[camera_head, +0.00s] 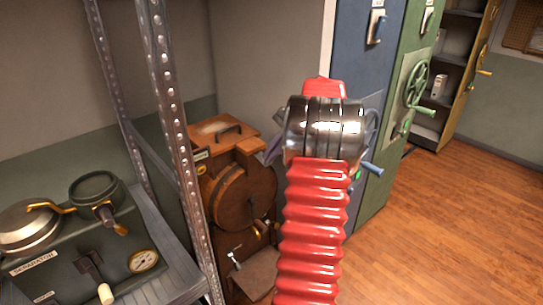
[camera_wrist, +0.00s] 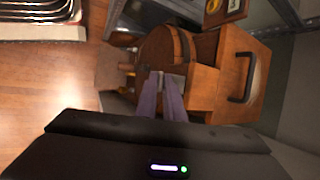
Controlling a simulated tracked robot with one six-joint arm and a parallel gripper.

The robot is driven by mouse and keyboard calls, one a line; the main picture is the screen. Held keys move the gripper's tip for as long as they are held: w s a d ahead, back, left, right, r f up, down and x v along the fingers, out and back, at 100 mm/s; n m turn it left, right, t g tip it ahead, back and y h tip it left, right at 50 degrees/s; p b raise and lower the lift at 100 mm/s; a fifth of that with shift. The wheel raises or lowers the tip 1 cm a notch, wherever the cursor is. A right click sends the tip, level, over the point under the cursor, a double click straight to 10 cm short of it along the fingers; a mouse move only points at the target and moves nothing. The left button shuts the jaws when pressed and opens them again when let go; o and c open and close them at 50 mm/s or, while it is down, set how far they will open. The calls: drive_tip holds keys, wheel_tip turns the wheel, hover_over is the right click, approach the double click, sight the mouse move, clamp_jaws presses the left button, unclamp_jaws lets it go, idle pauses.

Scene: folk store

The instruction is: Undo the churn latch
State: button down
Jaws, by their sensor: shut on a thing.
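The wooden churn (camera_head: 238,190) stands behind the metal rack post, with a round drum front and a dark handle on its top lid. In the wrist view the churn's drum (camera_wrist: 160,48) is ahead of my fingers, and the lid handle (camera_wrist: 245,78) is to the right. My gripper (camera_wrist: 165,78) has purple fingers, close together at the churn's edge beside the drum. They are shut on a small grey piece, seemingly the churn latch, mostly hidden between the tips. In the head view my gripper (camera_head: 273,148) is mostly hidden behind my red arm.
A metal rack (camera_head: 165,110) on the left holds a green separator (camera_head: 85,245). Blue (camera_head: 350,65) and green (camera_head: 405,75) cabinets with handwheels stand right of the churn. The wooden floor (camera_head: 450,230) at right is clear.

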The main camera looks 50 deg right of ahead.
drive_tip(key=shift+w+r, duration=0.1)
drive_tip(key=shift+w, duration=0.05)
drive_tip(key=c, duration=1.9)
unclamp_jaws()
drive_tip(key=v, duration=1.3)
drive_tip(key=shift+s+d+r, duration=0.15)
drive_tip(key=shift+s+r, duration=0.05)
drive_tip(key=shift+s, duration=0.05)
